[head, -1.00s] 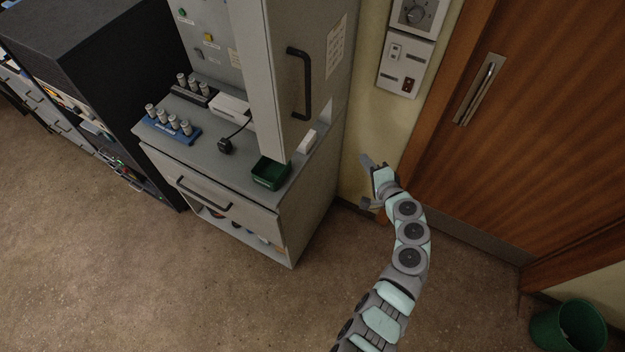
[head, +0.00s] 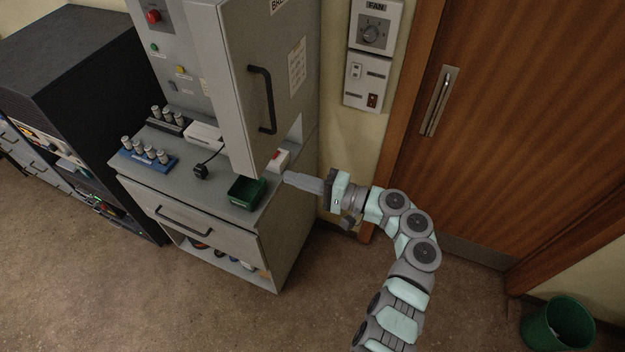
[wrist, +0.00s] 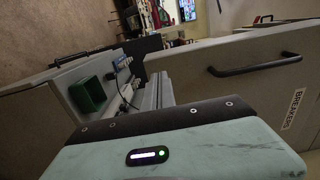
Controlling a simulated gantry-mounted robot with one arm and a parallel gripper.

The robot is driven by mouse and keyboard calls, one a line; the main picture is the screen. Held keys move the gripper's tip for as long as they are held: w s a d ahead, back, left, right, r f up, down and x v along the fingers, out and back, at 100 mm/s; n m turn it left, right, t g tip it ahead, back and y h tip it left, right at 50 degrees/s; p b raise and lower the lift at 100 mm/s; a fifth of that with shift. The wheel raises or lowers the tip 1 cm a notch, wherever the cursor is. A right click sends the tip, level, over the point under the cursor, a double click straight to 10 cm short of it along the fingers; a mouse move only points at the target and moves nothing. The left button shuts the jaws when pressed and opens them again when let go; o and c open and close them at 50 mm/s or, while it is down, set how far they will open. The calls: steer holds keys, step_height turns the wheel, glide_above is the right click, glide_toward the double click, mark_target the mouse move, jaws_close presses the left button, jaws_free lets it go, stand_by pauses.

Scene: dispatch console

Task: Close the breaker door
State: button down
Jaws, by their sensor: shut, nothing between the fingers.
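The breaker door (head: 250,90) is a grey panel with a black bar handle (head: 263,100). It stands open, swung out from the grey cabinet, whose inner panel (head: 165,55) shows to its left. In the wrist view the door (wrist: 255,65) fills the right side, with its handle (wrist: 255,64) and a BREAKERS label. My gripper (head: 288,179) is shut and empty. It points left, low by the door's bottom edge, near the cabinet's right side. I cannot tell whether it touches the door.
A green tray (head: 246,192) and a blue rack of cylinders (head: 148,158) stand on the cabinet's counter. A wall switch panel (head: 368,82) and wooden door (head: 500,120) are at right.

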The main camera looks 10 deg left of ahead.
mark_target(260, 168)
steer(key=a, duration=0.2)
steer(key=a+p, duration=0.1)
steer(key=w+a, duration=0.1)
steer(key=a, duration=0.1)
steer(key=shift+a, duration=0.3)
steer(key=shift+w+a+p, duration=0.1)
steer(key=shift+a+p, duration=0.25)
steer(key=shift+a, duration=0.1)
